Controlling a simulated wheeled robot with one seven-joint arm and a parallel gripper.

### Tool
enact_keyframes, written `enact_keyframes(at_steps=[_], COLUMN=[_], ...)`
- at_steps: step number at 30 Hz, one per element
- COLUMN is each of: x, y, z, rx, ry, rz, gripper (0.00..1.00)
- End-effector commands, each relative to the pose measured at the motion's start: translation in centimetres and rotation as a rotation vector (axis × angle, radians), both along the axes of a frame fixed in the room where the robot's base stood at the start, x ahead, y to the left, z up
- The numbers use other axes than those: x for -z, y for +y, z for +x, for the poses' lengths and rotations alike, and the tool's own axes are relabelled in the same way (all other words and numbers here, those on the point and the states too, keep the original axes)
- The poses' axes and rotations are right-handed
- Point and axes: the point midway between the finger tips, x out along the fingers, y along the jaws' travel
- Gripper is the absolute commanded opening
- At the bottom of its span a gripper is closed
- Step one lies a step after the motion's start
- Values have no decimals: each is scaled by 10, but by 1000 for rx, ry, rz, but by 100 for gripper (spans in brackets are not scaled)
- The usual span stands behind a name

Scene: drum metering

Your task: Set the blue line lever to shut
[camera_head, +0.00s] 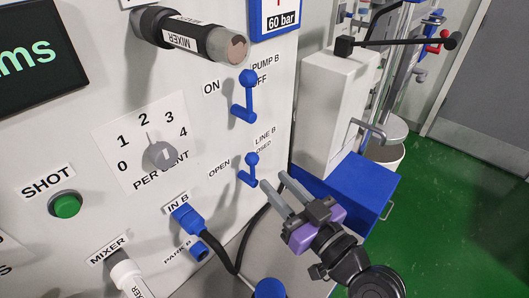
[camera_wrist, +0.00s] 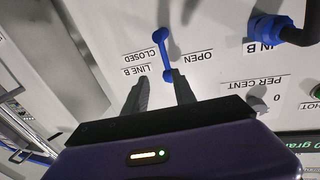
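The blue line lever (camera_head: 250,170) is a small blue lever with a round knob on the white panel, its knob end up. The label OPEN (camera_head: 219,169) is to its left and LINE B / CLOSED, partly hidden by the lever, is to its upper right. It also shows in the wrist view (camera_wrist: 163,52), which sees the labels upside down. My gripper (camera_head: 274,179) is open and empty, just right of the lever in the head view. In the wrist view the fingertips (camera_wrist: 161,82) are close to the lever's knob, the right one nearest; I cannot tell if they touch.
A similar blue pump lever (camera_head: 245,95) is above, near ON and OFF. A blue plug (camera_head: 187,217) with a black cable is in the IN B socket, lower left. A dial (camera_head: 162,154) is further left. A blue box (camera_head: 352,192) stands behind my gripper at right.

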Motion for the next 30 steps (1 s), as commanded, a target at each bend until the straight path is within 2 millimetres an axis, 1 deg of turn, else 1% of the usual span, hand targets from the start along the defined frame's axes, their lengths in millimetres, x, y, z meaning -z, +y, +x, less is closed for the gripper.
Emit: enact_keyframes(at_steps=[1, 4, 8, 11, 21, 25, 30], x=[4, 7, 7, 6, 6, 7, 8], y=[4, 9, 12, 18, 51, 57, 60], z=[-3, -7, -5, 3, 40, 49, 52], rx=[-21, -44, -49, -49, -48, -46, -45], ry=[4, -5, -15, -15, -15, -16, -16], rz=[-14, -44, -64, -66, -66, -66, -66], gripper=[32, 32, 32, 32, 32, 32, 32])
